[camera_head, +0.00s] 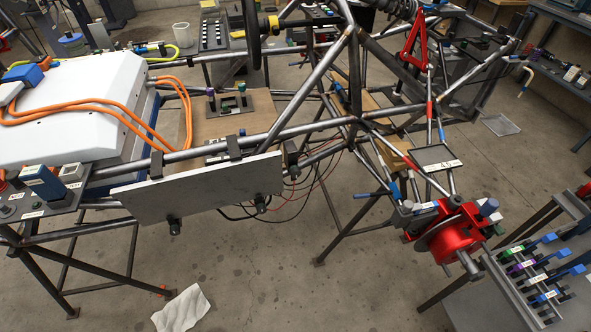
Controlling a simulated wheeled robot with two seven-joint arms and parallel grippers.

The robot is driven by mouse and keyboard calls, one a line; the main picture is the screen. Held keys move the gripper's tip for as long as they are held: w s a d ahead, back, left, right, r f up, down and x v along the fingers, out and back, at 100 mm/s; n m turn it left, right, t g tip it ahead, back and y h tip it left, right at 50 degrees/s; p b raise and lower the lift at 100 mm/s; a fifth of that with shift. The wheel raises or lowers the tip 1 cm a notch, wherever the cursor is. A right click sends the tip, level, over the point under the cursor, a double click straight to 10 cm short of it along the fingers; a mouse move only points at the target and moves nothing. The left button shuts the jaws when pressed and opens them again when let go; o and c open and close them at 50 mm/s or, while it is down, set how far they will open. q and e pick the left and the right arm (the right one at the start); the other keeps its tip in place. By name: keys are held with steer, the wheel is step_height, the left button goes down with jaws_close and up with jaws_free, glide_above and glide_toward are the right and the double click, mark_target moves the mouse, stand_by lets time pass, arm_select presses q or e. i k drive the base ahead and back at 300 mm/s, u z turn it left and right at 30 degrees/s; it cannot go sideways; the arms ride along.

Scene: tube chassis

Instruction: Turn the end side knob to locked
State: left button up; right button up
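A grey side plate (200,190) hangs along the near side of the tube chassis (330,130). A dark knob (174,227) sits at its lower edge on the left, and another dark knob (261,203) sits at the lower edge on the right. A dark fitting (292,155) is near the plate's right end. I cannot tell which of these is the end side knob. Their turned positions are too small to read. Neither of my grippers shows in the head view.
A white box (70,105) with orange cables is on the left of the chassis. A red hub with a disc (450,235) is at the right. A tool bench (540,270) stands at the lower right. A white cloth (182,308) lies on the floor.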

mark_target(294, 171)
steer(key=k, duration=1.35)
steer(key=z, duration=0.45)
steer(key=i, duration=0.6)
steer(key=z, duration=0.55)
steer(key=i, duration=0.75)
steer(key=u, duration=0.2)
